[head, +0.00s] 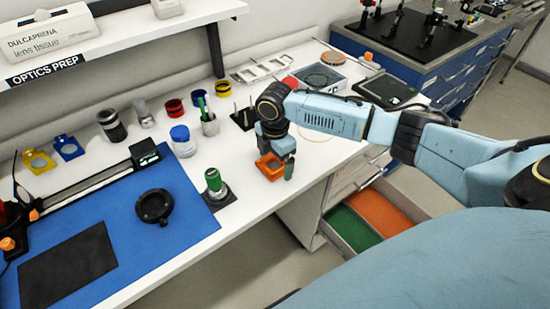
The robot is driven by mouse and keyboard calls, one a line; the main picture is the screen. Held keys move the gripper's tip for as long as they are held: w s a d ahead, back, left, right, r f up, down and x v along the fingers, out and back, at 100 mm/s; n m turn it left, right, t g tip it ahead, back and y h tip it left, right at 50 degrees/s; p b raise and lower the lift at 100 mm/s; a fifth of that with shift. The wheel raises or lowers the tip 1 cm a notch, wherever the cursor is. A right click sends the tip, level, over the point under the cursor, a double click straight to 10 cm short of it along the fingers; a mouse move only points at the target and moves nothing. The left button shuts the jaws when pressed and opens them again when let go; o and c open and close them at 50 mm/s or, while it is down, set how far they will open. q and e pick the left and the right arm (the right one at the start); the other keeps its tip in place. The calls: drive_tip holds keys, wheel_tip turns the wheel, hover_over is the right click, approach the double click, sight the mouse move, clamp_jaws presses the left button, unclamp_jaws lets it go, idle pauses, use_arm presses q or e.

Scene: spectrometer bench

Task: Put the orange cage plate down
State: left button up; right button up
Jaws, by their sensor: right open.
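The orange cage plate (267,168) is at the front right part of the white bench top, close to its front edge. It shows as a small square orange piece, directly below my right wrist, and appears to rest on the bench. My right gripper (280,167) points down at it and is open. One finger shows on the right side of the plate; the other is hard to make out. The gripper covers part of the plate, so I cannot tell whether the fingers touch it. My left gripper is not in view.
A yellow cage plate (39,161) and a blue one (69,148) stand at the left. A green-topped post (214,183) stands left of my right gripper, and a pen cup (209,124) behind it. An open drawer (350,228) lies below the bench edge.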

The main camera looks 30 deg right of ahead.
drive_tip(key=shift+r, duration=0.15)
wheel_tip(320, 180, up, 12)
drive_tip(key=shift+p, duration=0.3)
